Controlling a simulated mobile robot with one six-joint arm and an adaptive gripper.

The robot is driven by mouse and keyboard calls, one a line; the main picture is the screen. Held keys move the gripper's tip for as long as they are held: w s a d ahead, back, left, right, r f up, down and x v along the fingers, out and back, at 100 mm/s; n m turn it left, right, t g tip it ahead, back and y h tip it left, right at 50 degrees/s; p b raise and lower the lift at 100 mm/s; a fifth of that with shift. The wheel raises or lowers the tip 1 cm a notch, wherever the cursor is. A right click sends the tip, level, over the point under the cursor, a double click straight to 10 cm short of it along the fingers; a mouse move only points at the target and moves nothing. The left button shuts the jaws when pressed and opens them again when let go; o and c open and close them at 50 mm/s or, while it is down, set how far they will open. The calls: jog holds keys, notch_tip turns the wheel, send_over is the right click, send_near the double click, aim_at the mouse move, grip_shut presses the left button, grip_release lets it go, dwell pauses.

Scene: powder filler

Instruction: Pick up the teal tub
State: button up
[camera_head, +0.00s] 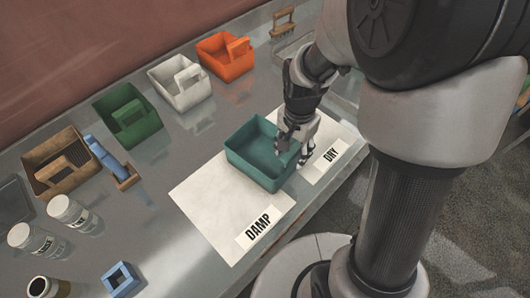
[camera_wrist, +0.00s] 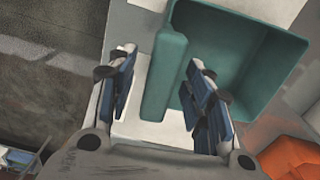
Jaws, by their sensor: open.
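The teal tub (camera_head: 252,163) stands upright on the white mats on the bench, over the border between the DAMP mat (camera_head: 215,205) and the DRY mat (camera_head: 338,145). My gripper (camera_head: 296,146) is low at the tub's right side. In the wrist view my gripper (camera_wrist: 160,60) is open, with one finger on each side of a teal bar that looks like the tub's handle (camera_wrist: 165,85). Gaps show between the bar and both fingers. The tub's hollow (camera_wrist: 245,65) looks empty. In the head view my gripper hides part of the tub's right side.
Green (camera_head: 128,118), white (camera_head: 180,85) and orange (camera_head: 226,55) tubs stand along the back. A wooden tub (camera_head: 60,165), a blue-handled brush (camera_head: 110,160), jars (camera_head: 75,213) and a blue square holder (camera_head: 121,279) are at left. The DAMP mat's left part is clear.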

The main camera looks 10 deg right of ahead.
jog(key=shift+c, duration=0.3)
grip_shut()
jog(key=shift+r, duration=0.1)
